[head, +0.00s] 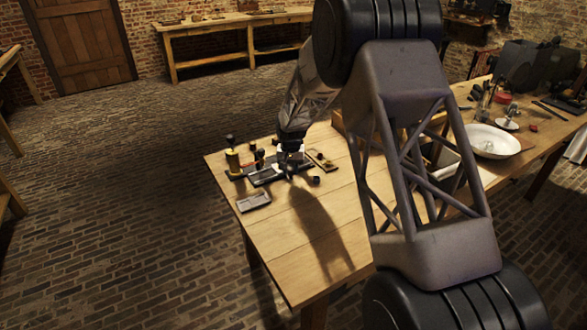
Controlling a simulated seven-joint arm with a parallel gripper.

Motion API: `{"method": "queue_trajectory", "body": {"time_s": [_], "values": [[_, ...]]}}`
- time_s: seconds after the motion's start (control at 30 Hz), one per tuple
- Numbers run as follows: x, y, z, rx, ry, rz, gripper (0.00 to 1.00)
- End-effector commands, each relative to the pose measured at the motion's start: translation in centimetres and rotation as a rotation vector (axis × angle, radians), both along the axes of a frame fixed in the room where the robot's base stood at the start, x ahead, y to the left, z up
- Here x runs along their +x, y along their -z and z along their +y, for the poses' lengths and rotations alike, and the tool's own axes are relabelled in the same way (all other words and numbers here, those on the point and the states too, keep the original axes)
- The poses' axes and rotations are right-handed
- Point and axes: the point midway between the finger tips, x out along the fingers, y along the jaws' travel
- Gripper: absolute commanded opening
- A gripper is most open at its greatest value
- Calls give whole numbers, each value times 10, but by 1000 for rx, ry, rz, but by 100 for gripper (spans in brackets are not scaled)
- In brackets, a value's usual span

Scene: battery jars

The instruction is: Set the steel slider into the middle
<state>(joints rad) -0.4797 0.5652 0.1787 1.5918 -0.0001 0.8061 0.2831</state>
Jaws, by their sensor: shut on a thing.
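My gripper (289,163) is low over the far left part of the wooden table, pointing down. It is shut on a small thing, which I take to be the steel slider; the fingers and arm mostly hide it. A dark flat base (263,177) lies just left of and below the gripper, with small dark knobs at its back. Its middle is partly hidden, and I cannot tell whether the held piece touches it.
A brass-coloured jar with a black top (234,160) stands left of the base. A grey flat tray (254,202) lies in front. A white dish (493,141) is farther right. The table's front is clear.

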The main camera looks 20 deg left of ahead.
Motion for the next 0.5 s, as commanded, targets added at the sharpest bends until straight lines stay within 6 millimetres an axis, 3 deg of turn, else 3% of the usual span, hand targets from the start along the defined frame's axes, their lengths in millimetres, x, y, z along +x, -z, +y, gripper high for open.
{"method": "queue_trajectory", "body": {"time_s": [0.03, 0.07, 0.2, 0.5], "values": [[0, 0, 0, 0, 0, 0, 0], [0, 0, 0, 0, 0, 0, 31], [0, 0, 0, 0, 0, 0, 52], [0, 0, 0, 0, 0, 0, 55]]}}
